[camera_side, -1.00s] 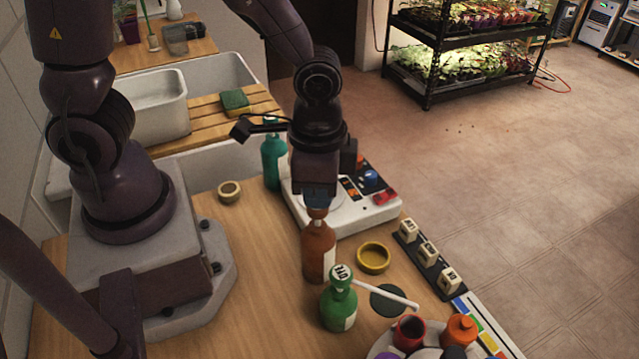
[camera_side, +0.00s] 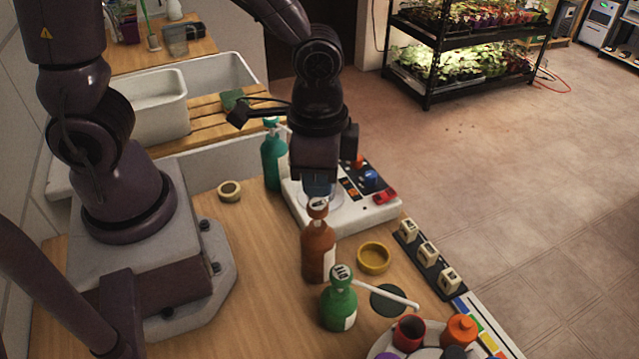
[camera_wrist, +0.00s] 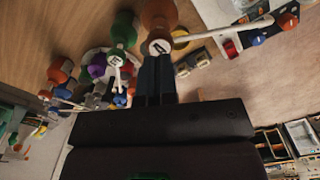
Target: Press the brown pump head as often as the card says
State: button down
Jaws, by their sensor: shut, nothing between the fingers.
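The brown bottle (camera_side: 318,258) stands upright on the wooden table, with its brown pump head (camera_side: 317,208) on top; a pale marked label shows on the head. My gripper (camera_side: 318,190) is shut and empty, just above the head and slightly behind it in the side view, seemingly apart from it. In the wrist view the shut fingers (camera_wrist: 157,78) point at the head (camera_wrist: 160,46). A green bottle (camera_side: 338,308) with a labelled pump head stands in front, and a teal bottle (camera_side: 273,165) stands behind. I cannot make out a card with a readable number.
A white device (camera_side: 360,215) with coloured knobs stands behind the brown bottle. A yellow dish (camera_side: 373,270) lies right of it. A black strip with pale marked blocks (camera_side: 427,254) lies at the table's right edge. A red cup (camera_side: 408,335) stands at the front.

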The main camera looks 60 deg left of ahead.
jog(key=shift+r, duration=0.15)
notch_tip(320, 180, up, 6)
jog(key=shift+f, duration=0.1)
dwell(0.4)
jog(key=s+a+r+n+t, duration=0.4)
jog(key=a+r+n+t, duration=0.1)
jog(key=a+r, duration=0.4)
jog(key=shift+s+a+r+n+t, duration=0.3)
jog(key=shift+s+r+n, duration=0.1)
jog(key=shift+n, duration=0.1)
